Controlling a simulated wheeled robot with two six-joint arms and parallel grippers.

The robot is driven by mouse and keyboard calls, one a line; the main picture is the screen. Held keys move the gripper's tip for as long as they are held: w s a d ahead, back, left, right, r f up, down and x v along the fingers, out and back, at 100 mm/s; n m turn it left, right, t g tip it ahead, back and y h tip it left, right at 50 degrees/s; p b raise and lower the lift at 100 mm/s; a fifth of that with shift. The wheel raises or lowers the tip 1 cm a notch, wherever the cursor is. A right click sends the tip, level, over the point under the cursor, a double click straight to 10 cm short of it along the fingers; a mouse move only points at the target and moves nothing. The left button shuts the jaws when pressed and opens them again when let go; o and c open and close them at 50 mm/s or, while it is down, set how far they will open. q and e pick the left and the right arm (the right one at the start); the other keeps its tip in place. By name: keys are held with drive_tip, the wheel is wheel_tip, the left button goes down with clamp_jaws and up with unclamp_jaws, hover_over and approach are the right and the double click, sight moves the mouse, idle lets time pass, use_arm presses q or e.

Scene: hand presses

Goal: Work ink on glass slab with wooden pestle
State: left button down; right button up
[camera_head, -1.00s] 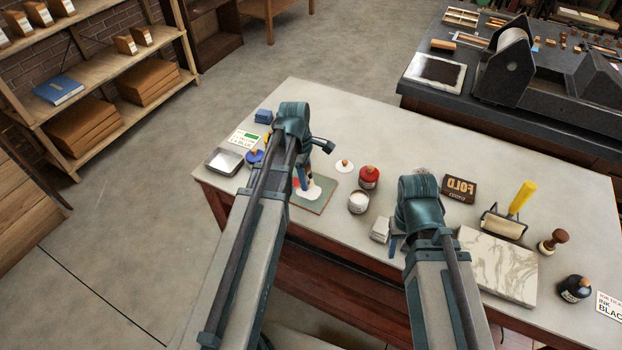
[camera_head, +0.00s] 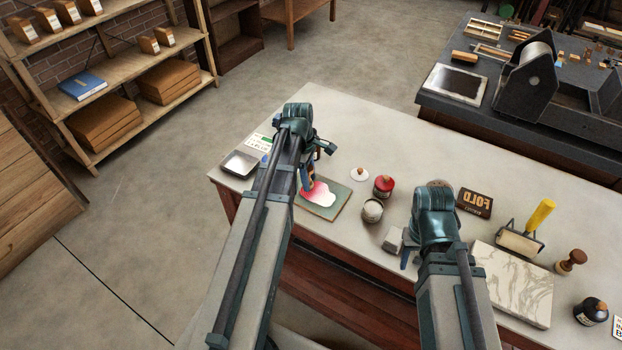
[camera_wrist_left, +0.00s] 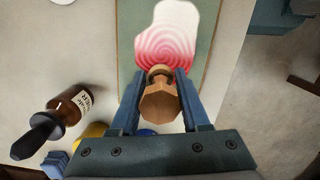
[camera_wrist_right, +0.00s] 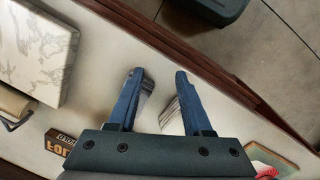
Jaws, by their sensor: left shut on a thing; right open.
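The glass slab (camera_head: 327,211) is a greenish rectangle on the pale table, with a white and pink-red pool of ink (camera_head: 318,195) on it. In the left wrist view the ink (camera_wrist_left: 170,30) shows pink-red swirls nearest the gripper and white farther off. My left gripper (camera_wrist_left: 160,82) is shut on the wooden pestle (camera_wrist_left: 160,104), whose faceted top shows between the fingers at the edge of the pink ink. The pestle's lower end is largely hidden. My right gripper (camera_wrist_right: 160,75) is open above the table's front edge, near a small grey block (camera_head: 393,239).
A dropper bottle (camera_wrist_left: 68,108) stands left of the slab in the left wrist view. A marbled slab (camera_head: 512,282) and roller (camera_head: 521,240) lie right.

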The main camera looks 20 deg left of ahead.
use_arm(q)
drive_tip(key=shift+w+d+f, duration=0.1)
drive_tip(key=shift+w, duration=0.45)
use_arm(e)
drive_tip(key=shift+f, duration=0.1)
drive_tip(key=shift+s, duration=0.1)
use_arm(q)
drive_tip(key=shift+s+d, duration=0.1)
drive_tip(key=shift+d, duration=1.45)
drive_tip(key=shift+s+d+f, duration=0.1)
drive_tip(key=shift+s+d, duration=0.05)
drive_tip(key=shift+d, duration=0.6)
drive_tip(key=shift+s+d, duration=0.1)
drive_tip(key=shift+d, duration=0.65)
drive_tip(key=shift+a, duration=0.1)
